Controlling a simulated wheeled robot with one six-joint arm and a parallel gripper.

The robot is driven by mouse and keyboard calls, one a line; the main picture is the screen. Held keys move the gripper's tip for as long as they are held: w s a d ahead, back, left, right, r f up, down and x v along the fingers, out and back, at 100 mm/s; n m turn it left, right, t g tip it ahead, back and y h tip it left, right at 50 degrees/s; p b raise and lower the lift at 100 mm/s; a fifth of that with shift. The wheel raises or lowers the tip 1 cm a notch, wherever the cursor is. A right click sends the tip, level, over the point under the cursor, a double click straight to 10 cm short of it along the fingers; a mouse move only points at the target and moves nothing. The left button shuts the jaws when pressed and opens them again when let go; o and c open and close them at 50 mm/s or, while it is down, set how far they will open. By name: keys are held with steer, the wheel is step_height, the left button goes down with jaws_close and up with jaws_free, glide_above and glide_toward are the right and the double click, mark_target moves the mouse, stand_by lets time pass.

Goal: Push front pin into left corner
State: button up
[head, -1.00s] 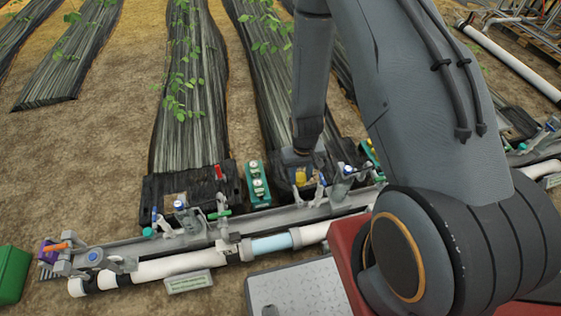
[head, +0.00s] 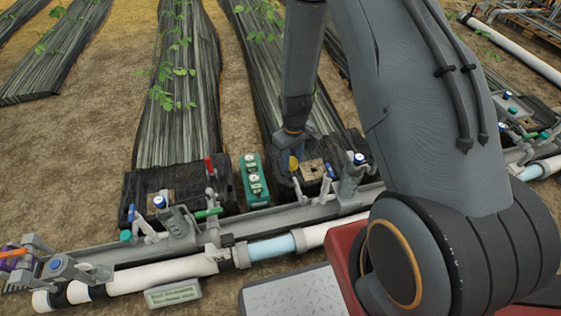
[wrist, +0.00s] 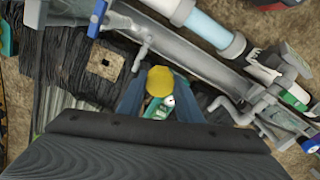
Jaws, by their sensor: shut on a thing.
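My gripper (head: 291,150) points down at the left part of the right black sheet end (head: 338,150), beside its square soil opening (head: 312,170). In the wrist view its blue-grey fingers (wrist: 158,92) are shut on a yellow-headed piece (wrist: 160,80), apparently the pin. The yellow head also shows in the head view (head: 293,163). The pin's shaft and tip are hidden, so I cannot tell whether it touches the sheet. In the wrist view the square opening (wrist: 106,65) lies left of the fingers.
A green box with round dials (head: 254,180) stands just left of the gripper. A grey rail with valves and a white pipe (head: 170,266) run along the front. Another black sheet end with a red-handled piece (head: 209,166) lies farther left. Bare soil lies between the strips.

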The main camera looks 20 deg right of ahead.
steer(key=w+f+n+b, duration=0.4)
steer(key=w+f+b, duration=0.9)
steer(key=b, duration=0.7)
steer(key=shift+w+f+n, duration=0.2)
steer(key=shift+f+n, duration=0.15)
steer(key=shift+n, duration=0.05)
steer(key=shift+f+b, duration=0.2)
steer(key=shift+b, duration=0.2)
steer(key=shift+f+b, duration=3.45)
steer(key=shift+f, duration=1.45)
steer(key=shift+s+f+p, duration=0.1)
steer(key=shift+f+p, duration=0.05)
steer(key=shift+p, duration=0.2)
steer(key=shift+f, duration=0.4)
steer(key=o, duration=1.1)
